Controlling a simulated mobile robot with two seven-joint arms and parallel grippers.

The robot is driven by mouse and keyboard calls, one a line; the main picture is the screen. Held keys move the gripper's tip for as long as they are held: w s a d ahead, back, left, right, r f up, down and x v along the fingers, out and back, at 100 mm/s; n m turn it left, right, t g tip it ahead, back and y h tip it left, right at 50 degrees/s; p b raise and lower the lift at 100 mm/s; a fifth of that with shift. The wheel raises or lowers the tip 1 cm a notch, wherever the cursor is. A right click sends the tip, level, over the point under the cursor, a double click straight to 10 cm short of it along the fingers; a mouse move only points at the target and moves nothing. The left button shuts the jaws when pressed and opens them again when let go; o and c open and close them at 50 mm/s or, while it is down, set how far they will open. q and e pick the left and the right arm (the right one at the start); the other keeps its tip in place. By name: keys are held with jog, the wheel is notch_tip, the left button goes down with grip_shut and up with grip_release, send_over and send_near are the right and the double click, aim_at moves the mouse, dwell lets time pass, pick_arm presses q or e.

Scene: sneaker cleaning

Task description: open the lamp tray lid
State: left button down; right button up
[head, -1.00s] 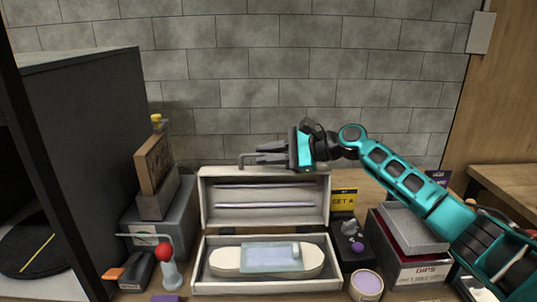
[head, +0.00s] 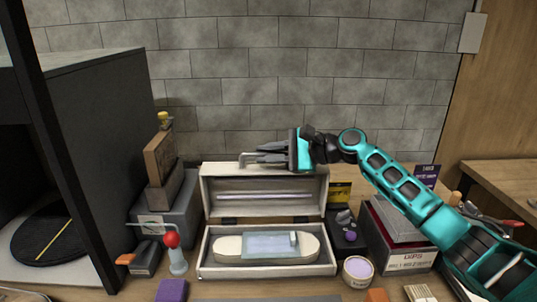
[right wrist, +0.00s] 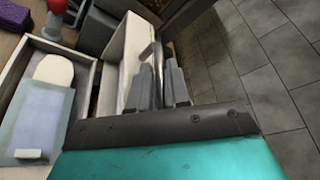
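The lamp tray (head: 205,259) is a pale box on the table. It holds a rounded cream lamp (head: 312,249) with a translucent bluish panel on it. Its lid (head: 265,209) is hinged at the back and stands open, roughly upright. A thin metal handle (head: 241,158) sticks up at the lid's upper edge. My right gripper (head: 262,156) is at that edge with its fingers pointing left. In the right wrist view the two fingers (right wrist: 159,66) lie close on either side of the handle bar. My left gripper is out of view.
A grey box with brown blocks (head: 160,157) and a red-topped tool (head: 172,240) stand left of the tray. A yellow label (head: 340,191), a small tub (head: 358,272) and stacked boxes (head: 400,255) are at the right. A tiled wall (head: 270,100) is behind.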

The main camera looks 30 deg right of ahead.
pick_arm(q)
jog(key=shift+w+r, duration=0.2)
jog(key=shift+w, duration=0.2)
pick_arm(e)
jog(key=shift+o, duration=0.5)
jog(key=shift+f, duration=0.1)
